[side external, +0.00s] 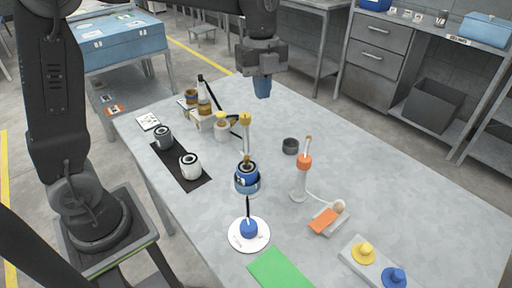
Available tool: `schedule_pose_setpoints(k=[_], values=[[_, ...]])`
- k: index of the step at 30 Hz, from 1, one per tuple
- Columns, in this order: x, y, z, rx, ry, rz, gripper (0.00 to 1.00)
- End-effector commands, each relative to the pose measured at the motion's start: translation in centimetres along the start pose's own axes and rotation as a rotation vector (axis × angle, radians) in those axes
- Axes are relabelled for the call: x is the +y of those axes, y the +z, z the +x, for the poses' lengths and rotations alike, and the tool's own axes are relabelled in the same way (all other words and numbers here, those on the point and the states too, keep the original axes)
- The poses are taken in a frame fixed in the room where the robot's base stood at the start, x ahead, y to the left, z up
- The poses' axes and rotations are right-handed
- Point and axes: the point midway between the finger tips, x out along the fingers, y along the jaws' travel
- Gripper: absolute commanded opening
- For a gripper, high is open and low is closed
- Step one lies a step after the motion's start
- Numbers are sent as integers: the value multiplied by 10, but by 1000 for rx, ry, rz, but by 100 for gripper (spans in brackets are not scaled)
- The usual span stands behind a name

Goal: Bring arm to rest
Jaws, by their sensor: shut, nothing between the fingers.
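My gripper (263,88) hangs from my arm above the far part of the grey table (420,190). Its fingers point down and are shut with nothing between them. It is clear of the things on the table. A grey reel (164,138) and a white reel (190,166) rest on a black mat (190,183) at the left.
Bottles (204,106) and a black bent lamp-like arm stand at the back left.

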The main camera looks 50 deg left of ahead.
Motion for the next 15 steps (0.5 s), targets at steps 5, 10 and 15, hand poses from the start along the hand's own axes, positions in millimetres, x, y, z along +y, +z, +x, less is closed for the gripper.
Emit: schedule_pose_setpoints(k=[5,10,15], values=[[52,-17,-22,-41,-137,-451,0],[100,-30,-27,-18,-280,-877,0],[145,-41,-19,69,-422,-1287,0]])
